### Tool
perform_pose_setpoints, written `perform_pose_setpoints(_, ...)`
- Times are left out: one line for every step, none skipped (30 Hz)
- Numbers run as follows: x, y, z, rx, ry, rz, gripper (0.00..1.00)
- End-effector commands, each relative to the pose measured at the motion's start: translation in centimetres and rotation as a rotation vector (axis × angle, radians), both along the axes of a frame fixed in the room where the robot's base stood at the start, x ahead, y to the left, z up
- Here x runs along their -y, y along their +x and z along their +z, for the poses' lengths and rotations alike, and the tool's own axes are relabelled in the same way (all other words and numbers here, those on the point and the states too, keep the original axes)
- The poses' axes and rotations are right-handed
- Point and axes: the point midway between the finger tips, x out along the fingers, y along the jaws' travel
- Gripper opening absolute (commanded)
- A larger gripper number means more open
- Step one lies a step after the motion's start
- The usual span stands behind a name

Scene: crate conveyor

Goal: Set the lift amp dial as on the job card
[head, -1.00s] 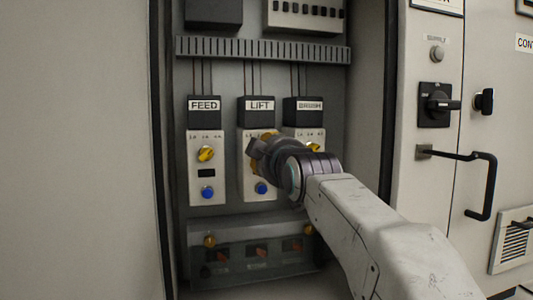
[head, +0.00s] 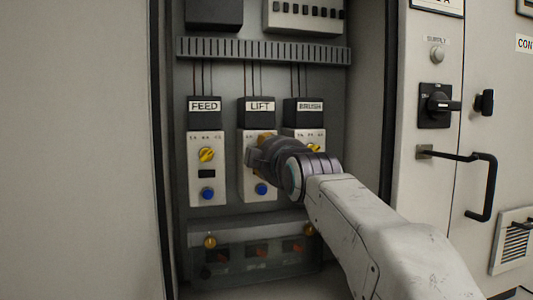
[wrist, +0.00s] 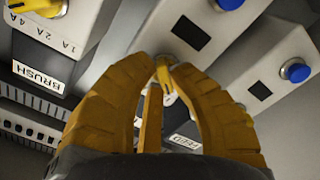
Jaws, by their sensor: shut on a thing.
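The lift unit (head: 246,192) is a pale box under a black block labelled LIFT (head: 261,106), between the FEED and BRUSH units. It has a blue button (head: 262,189). My gripper (head: 257,152) is at the upper part of its face and covers the dial and most of the scale in the head view. In the wrist view, my yellow fingers (wrist: 164,66) close together on the lift dial (wrist: 166,86), of which only a little yellow shows between them. Its pointer direction is hidden. The unit's dark window (wrist: 190,32) shows beyond the fingertips. No job card is readable.
The FEED unit (head: 207,172) stands left with its yellow dial (head: 206,154). The BRUSH dial (head: 315,148) is close right of my gripper. A clear-covered row of switches (head: 257,252) lies below. The cabinet's right edge and door handle (head: 489,185) stand right.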

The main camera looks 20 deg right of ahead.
Motion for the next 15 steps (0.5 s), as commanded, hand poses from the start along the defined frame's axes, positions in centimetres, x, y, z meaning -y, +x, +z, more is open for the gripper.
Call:
perform_pose_setpoints(-0.12,-0.06,0.28,0.007,0.000,0.002,0.00)
perform_pose_setpoints(-0.12,-0.06,0.28,0.007,0.001,0.002,0.00)
perform_pose_setpoints(-0.12,-0.06,0.28,0.007,0.001,0.002,0.18)
perform_pose_setpoints(-0.12,-0.06,0.28,0.007,0.001,0.002,0.21)
perform_pose_setpoints(-0.12,-0.06,0.27,0.007,0.001,0.002,0.23)
perform_pose_setpoints(-0.11,-0.05,0.23,0.006,0.001,0.002,0.27)
perform_pose_setpoints(-0.10,-0.05,0.21,0.006,0.001,0.002,0.30)
perform_pose_setpoints(-0.09,-0.04,0.19,0.005,0.001,0.001,0.32)
perform_pose_setpoints(-0.07,-0.04,0.16,0.004,0.001,0.002,0.36)
perform_pose_setpoints(-0.07,-0.03,0.15,0.003,0.001,0.001,0.39)
perform_pose_setpoints(-0.05,-0.03,0.14,0.003,0.001,0.001,0.41)
perform_pose_setpoints(-0.05,-0.02,0.12,0.003,0.001,0.001,0.44)
perform_pose_setpoints(-0.04,-0.02,0.10,0.002,0.001,0.001,0.44)
perform_pose_setpoints(-0.04,-0.02,0.10,0.002,0.001,0.001,0.44)
perform_pose_setpoints(-0.03,-0.01,0.08,0.002,0.001,0.001,0.44)
